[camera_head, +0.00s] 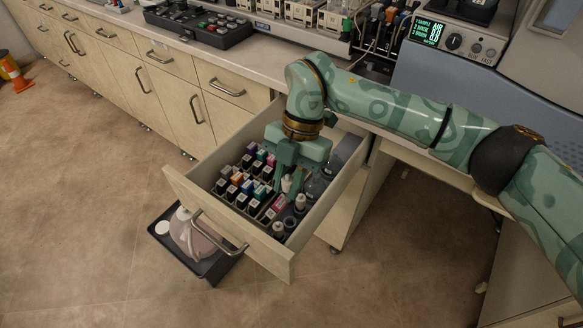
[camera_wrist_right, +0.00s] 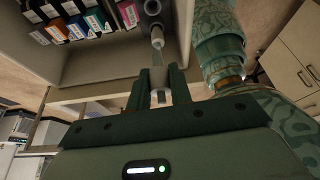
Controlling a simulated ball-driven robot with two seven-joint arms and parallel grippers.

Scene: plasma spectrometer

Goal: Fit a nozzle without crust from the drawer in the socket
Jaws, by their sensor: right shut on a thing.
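The open drawer (camera_head: 267,262) holds rows of small boxes with coloured labels and several bottle-like or nozzle-like pieces on its right side. My right gripper (camera_head: 286,184) reaches down into the drawer from above. In the right wrist view its fingers (camera_wrist_right: 160,88) are shut on a pale translucent nozzle (camera_wrist_right: 158,62), which points away from the palm toward a dark round holder (camera_wrist_right: 152,10). I cannot tell whether the nozzle still touches that holder. Whether it has crust is too small to tell. I cannot make out the socket. My left gripper is out of view.
Coloured-label boxes (camera_head: 237,179) fill the drawer's left part. A dark tray (camera_head: 208,270) with a pinkish object sits on the floor below the drawer. A black case (camera_head: 200,27) and instruments with a lit display (camera_head: 427,31) stand on the counter.

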